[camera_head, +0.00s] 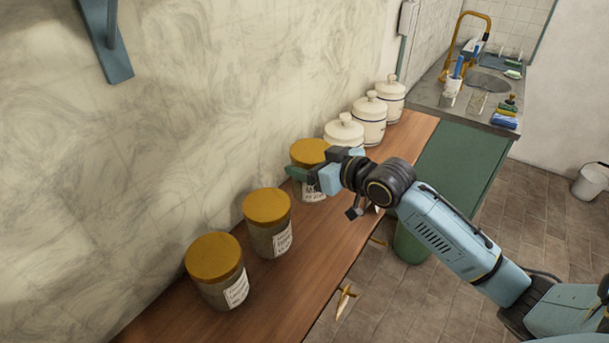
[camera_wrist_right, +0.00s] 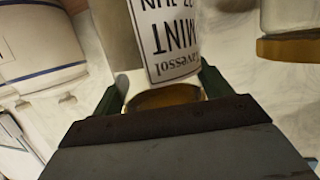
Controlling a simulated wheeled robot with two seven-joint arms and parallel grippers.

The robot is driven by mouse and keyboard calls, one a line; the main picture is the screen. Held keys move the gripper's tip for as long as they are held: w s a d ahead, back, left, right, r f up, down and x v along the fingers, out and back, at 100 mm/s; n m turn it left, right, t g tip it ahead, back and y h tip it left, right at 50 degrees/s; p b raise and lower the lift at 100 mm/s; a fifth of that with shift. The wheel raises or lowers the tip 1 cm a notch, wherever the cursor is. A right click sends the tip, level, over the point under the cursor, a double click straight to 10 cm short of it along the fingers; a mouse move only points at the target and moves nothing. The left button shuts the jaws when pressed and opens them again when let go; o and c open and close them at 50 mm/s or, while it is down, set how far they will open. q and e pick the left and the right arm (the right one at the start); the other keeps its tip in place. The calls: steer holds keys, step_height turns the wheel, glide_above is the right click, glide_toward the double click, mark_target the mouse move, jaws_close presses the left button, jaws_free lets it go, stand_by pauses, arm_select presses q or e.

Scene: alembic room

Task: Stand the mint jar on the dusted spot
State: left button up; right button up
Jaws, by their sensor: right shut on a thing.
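The mint jar (camera_head: 311,150) has a mustard-yellow lid and a white label, and stands upright by the wall, over the wooden shelf. My right gripper (camera_head: 310,173) is shut on it, with a finger at each side. In the right wrist view the jar's label (camera_wrist_right: 170,40) reads MINT upside down, between the green fingertips (camera_wrist_right: 163,88). I cannot make out a dusted spot. My left gripper is not in view.
Two similar yellow-lidded jars (camera_head: 267,222) (camera_head: 216,270) stand nearer on the wooden shelf (camera_head: 290,290). Several white lidded canisters (camera_head: 369,118) stand just beyond the mint jar. A sink counter (camera_head: 440,97) lies at the back. The shelf's front strip is clear.

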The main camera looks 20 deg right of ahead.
step_height(320, 180, down, 3)
steer(key=shift+f, duration=0.5)
steer(key=o, duration=1.2)
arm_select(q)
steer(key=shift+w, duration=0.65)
arm_select(e)
steer(key=shift+w+r, duration=0.15)
steer(key=shift+r, duration=0.2)
arm_select(q)
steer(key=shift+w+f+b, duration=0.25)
steer(key=shift+b, duration=0.05)
arm_select(e)
steer(key=v, duration=1.1)
steer(key=shift+d, duration=0.15)
